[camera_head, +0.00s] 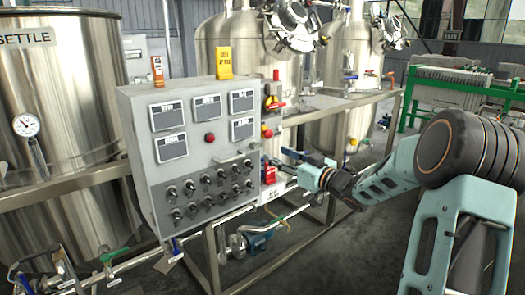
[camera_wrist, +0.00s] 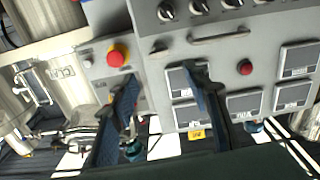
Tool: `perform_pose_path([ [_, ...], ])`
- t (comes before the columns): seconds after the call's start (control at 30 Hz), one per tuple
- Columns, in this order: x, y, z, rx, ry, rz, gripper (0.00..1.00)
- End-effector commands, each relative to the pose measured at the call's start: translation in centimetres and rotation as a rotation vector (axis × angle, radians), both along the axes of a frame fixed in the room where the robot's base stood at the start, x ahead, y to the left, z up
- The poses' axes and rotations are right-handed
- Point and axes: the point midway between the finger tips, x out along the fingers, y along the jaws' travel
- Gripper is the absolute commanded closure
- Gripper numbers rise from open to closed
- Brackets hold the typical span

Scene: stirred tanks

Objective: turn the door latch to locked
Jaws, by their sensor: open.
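A grey bar handle (camera_head: 233,160) sits on the front of the grey control cabinet (camera_head: 135,120), between the displays and the knobs. It also shows in the wrist view (camera_wrist: 218,36), where the panel appears upside down. A small dark piece (camera_wrist: 158,48) beside the handle may be the latch; its setting is too small to read. My gripper (camera_head: 279,163) is at the cabinet's right edge in the head view, partly hidden. In the wrist view its two dark fingers (camera_wrist: 162,88) are apart with nothing between them, and no contact with handle or dark piece shows.
A red emergency button (camera_wrist: 118,55) is near the left finger in the wrist view. Black knobs (camera_head: 205,190) and a red button (camera_head: 210,138) are on the panel. Steel tanks (camera_head: 240,60) and pipes stand behind. Grey floor is open at lower right.

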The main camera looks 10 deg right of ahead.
Motion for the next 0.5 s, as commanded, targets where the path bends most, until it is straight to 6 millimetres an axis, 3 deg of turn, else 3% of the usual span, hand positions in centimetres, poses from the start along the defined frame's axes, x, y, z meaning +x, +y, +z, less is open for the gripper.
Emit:
perform_pose_path([
  [0.3,5.3,3.1,-0.1,0.002,0.001,-0.001,0.56],
  [0.5,7.2,4.2,-0.1,0.001,0.002,-0.002,0.56],
])
